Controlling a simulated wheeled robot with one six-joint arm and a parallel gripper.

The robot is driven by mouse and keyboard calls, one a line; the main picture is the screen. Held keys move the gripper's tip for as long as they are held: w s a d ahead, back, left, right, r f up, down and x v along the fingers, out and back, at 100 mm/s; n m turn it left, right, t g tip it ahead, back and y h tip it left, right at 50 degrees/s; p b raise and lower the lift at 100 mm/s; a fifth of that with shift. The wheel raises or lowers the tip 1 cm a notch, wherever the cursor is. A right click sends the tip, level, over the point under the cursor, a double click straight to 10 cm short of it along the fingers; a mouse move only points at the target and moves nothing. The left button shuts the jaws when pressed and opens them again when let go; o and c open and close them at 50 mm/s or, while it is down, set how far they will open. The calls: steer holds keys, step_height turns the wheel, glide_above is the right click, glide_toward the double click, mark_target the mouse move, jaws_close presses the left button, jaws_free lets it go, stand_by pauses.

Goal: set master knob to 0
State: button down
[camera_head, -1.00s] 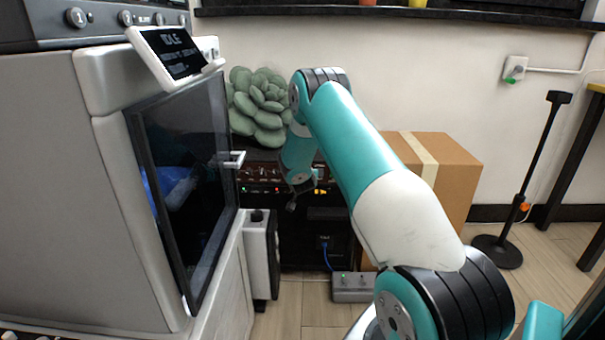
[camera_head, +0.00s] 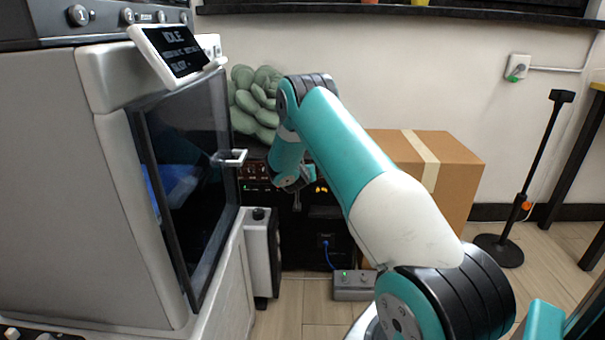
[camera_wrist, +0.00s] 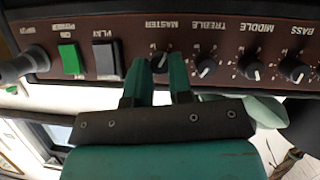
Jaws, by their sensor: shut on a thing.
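The amplifier panel (camera_wrist: 90,30) is brown with white lettering and shows upside down in the wrist view. The black master knob (camera_wrist: 158,64) has a white pointer mark and sits under the word MASTER. My gripper (camera_wrist: 160,70) has its two teal fingers on either side of this knob, shut on it. The fingers hide part of the knob and its scale, so I cannot read its setting. In the head view my gripper (camera_head: 297,204) is in front of the amplifier's knob row (camera_head: 255,173), and the arm hides the master knob.
The treble (camera_wrist: 205,69), middle (camera_wrist: 250,68) and bass (camera_wrist: 297,70) knobs lie to the right in the wrist view. A black play switch (camera_wrist: 106,60) and green power switch (camera_wrist: 70,60) lie left. The printer (camera_head: 70,180) and cardboard box (camera_head: 455,185) flank the arm.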

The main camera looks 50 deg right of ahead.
steer(key=shift+f, duration=0.15)
steer(key=c, duration=1.3)
jaws_free()
steer(key=v, duration=1.7)
steer(key=shift+s+p, duration=0.15)
steer(key=shift+p, duration=0.15)
steer(key=shift+a+r, duration=0.2)
